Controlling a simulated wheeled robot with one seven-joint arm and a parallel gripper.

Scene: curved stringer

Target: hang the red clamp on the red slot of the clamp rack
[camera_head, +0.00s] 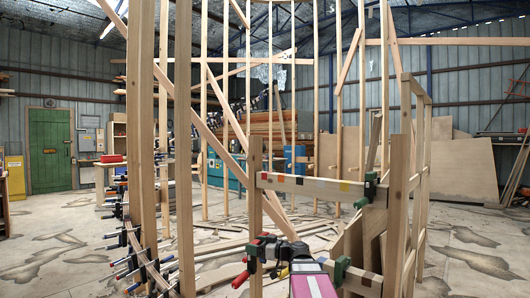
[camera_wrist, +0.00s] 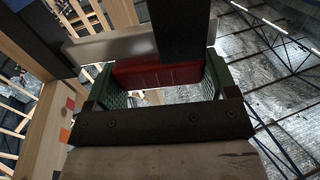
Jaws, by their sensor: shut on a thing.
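My gripper (camera_wrist: 160,82) is shut on the red clamp (camera_wrist: 158,72); its red body sits between the two green fingers in the wrist view. A dark upright bar crosses in front of part of it. In the head view my gripper (camera_head: 278,252) is at the lower middle, below the rack, and largely hides the clamp. The clamp rack (camera_head: 322,187) is a pale horizontal board with coloured patches, fixed between wooden posts. In the wrist view a board at the left carries a red patch (camera_wrist: 70,103) and an orange patch (camera_wrist: 64,135).
A dark green clamp (camera_head: 370,190) sits at the rack's right end. A lower board (camera_head: 362,281) lies right of my gripper. Several clamps line a curved wooden piece (camera_head: 145,262) at left. Tall posts (camera_head: 185,150) and a diagonal brace stand close by. Open floor (camera_head: 470,255) shows at right.

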